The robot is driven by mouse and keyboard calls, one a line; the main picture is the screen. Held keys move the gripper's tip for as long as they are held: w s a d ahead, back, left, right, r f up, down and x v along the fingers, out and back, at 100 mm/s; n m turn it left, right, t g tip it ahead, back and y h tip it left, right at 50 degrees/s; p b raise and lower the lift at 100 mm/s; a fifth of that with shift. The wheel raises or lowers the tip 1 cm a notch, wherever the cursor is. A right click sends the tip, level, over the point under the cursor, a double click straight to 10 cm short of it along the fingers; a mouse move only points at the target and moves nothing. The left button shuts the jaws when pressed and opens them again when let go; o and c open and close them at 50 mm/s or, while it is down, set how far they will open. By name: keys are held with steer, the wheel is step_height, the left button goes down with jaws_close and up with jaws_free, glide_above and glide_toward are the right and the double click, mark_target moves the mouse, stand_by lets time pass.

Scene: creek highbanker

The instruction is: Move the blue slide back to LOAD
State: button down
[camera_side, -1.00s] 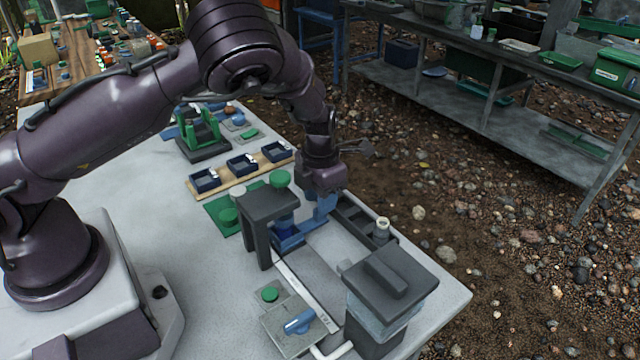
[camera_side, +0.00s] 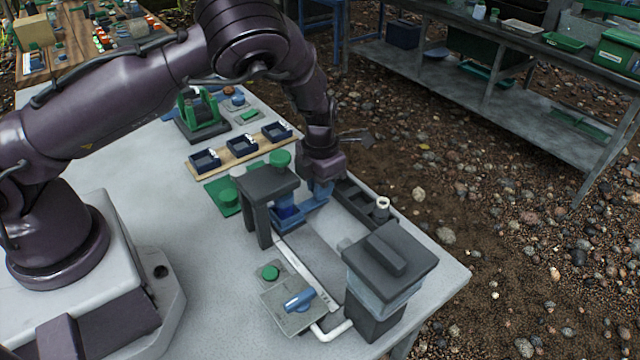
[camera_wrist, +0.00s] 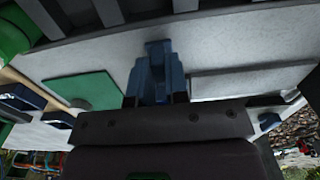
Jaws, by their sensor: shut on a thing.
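The blue slide (camera_side: 287,217) sits low beneath a dark gantry-like block (camera_side: 268,181) on the grey bench, with a blue upright part at its right end. My gripper (camera_side: 321,186) points down at that end and is shut on the slide's blue upright part. In the wrist view, the slide (camera_wrist: 157,60) runs up from between my gripper's fingers (camera_wrist: 157,88). The dark block hides part of the slide in the side view. I cannot read a LOAD mark in either view.
A dark trough (camera_side: 352,198) and a white-topped cylinder (camera_side: 383,208) stand just right of my gripper. A large dark-lidded box (camera_side: 388,262) stands in front. A green mat (camera_side: 222,196) and small dark bins (camera_side: 242,146) lie left and behind.

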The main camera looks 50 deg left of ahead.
steer(key=shift+d, duration=4.5)
steer(key=c, duration=1.2)
jaws_free()
step_height(320, 180, up, 7)
